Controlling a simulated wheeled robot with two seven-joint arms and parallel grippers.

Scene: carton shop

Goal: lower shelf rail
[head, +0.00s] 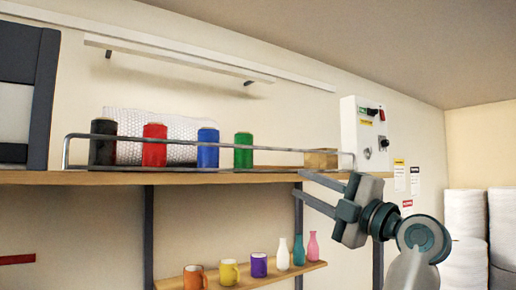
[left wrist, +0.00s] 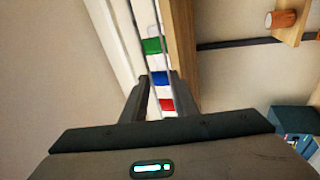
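The shelf rail (head: 250,150) is a thin grey metal bar along the front of the upper wooden shelf (head: 230,178), standing raised above the board with bent ends. Behind it stand a black spool (head: 103,142), a red spool (head: 154,145), a blue spool (head: 208,148) and a green spool (head: 243,150). My left gripper (head: 299,182) is open and empty, its fingertips overlapping the shelf's front edge in the head view, just below the rail's right part. In the left wrist view the open fingers (left wrist: 158,84) point toward the shelf and spools. My right gripper is not in view.
A cardboard box (head: 321,159) sits at the shelf's right end, near a white control box (head: 365,134) on the wall. A lower shelf (head: 245,278) holds several mugs and bottles. Dark uprights (head: 148,235) support the shelves. White rolls (head: 466,215) stand at right.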

